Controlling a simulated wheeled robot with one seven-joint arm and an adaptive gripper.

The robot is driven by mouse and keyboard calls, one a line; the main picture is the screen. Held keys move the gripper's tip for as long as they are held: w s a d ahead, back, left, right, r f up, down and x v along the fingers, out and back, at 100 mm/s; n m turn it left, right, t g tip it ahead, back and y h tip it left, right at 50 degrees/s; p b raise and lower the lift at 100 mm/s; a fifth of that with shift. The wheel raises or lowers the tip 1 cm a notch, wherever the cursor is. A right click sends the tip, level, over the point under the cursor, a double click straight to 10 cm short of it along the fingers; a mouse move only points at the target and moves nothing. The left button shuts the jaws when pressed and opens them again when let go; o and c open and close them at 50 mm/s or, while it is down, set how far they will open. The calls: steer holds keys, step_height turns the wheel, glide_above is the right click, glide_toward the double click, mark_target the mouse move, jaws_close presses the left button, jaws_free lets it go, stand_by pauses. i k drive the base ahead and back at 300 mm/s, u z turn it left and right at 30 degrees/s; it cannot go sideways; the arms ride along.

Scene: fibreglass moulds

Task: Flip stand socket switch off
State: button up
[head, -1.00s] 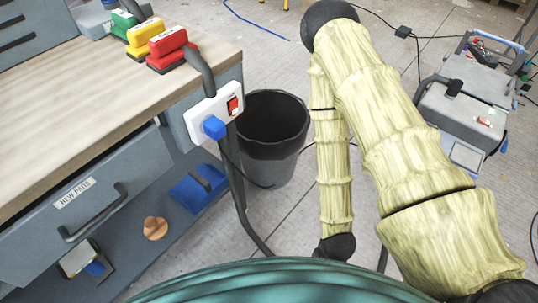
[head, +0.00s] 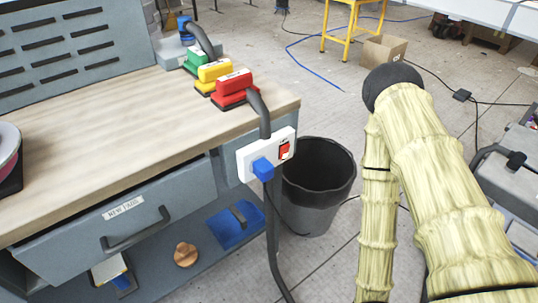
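My arm is at the right of the head view, apart from the socket. My gripper is not in view.
The workbench (head: 90,150) holds green, yellow and red tools (head: 235,90) near the socket. A dark bin (head: 318,180) stands on the floor just right of it. A cable crosses the floor. A cardboard box (head: 383,48) is at the back.

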mark_target(284, 150)
steer(key=u, duration=0.8)
steer(key=k, duration=1.15)
steer(key=z, duration=0.15)
steer(key=i, duration=0.5)
steer(key=z, duration=0.05)
